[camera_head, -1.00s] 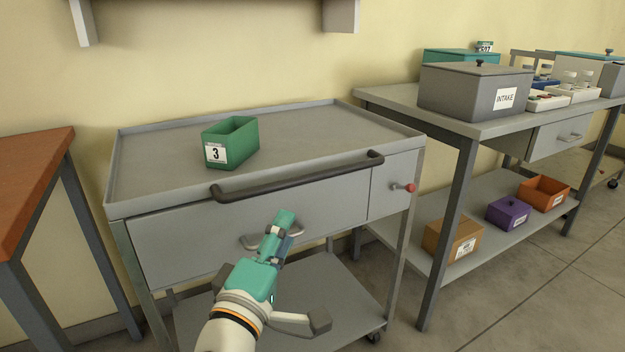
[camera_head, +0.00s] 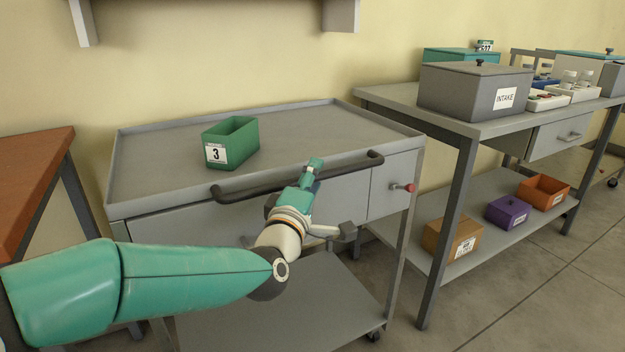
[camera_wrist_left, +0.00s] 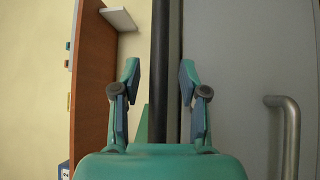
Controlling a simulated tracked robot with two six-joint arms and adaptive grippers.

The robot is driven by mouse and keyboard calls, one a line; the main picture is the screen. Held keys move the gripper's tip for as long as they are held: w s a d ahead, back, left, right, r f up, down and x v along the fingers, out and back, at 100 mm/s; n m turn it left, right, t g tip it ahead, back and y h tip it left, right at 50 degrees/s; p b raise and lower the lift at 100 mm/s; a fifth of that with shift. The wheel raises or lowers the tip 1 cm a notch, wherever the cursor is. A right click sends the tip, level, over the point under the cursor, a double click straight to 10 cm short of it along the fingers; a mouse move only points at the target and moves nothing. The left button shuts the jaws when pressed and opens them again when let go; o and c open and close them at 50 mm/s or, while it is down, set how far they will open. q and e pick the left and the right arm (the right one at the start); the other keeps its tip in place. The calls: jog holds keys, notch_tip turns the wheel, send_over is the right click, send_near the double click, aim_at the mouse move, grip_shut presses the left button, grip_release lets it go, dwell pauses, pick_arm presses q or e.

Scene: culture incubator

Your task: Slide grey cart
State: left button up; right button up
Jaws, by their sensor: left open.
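The grey cart (camera_head: 310,130) stands against the wall, with a flat rimmed top and a drawer front. Its dark bar handle (camera_head: 240,191) runs along the front upper edge. My left gripper (camera_head: 309,176) is at the right part of this handle, open. In the left wrist view the handle (camera_wrist_left: 167,45) runs upright between the two spread fingers of the gripper (camera_wrist_left: 158,85), and no firm hold shows. My wrist hides part of the drawer front. My right gripper is not in view.
A green bin (camera_head: 238,142) marked 3 sits on the cart top. A red-knobbed latch (camera_head: 408,188) is at the cart's right front. A brown-topped table (camera_head: 35,170) stands close on the left. A grey bench (camera_head: 395,95) with an INTAKE box (camera_head: 475,90) stands on the right.

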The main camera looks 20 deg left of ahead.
pick_arm(q)
jog(key=shift+c, duration=0.3)
grip_shut()
jog(key=shift+f, duration=0.15)
